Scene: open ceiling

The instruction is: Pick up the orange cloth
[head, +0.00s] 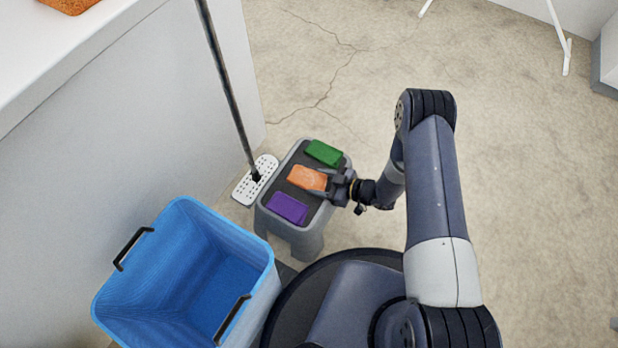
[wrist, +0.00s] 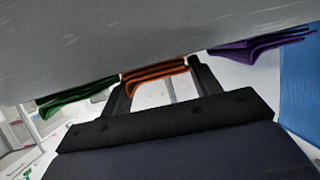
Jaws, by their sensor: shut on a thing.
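The orange cloth (head: 306,178) is a flat folded rectangle in the middle of the stool's dark top in the head view. A green cloth (head: 324,153) and a purple cloth (head: 287,208) lie on either side of it. The grey stool (head: 275,219) carries all three. My gripper (head: 325,185) reaches in from the right and is shut on the orange cloth. In the wrist view, the folded edge of the orange cloth (wrist: 155,72) sits between the two fingers. It appears still at the stool's surface; any gap beneath is too small to tell.
A blue bin (head: 180,280) with black handles stands at front left. A mop (head: 256,180) stands just left of the stool, its handle rising past it. A white counter (head: 70,60) is farther left. The concrete floor (head: 530,180) to the right is clear.

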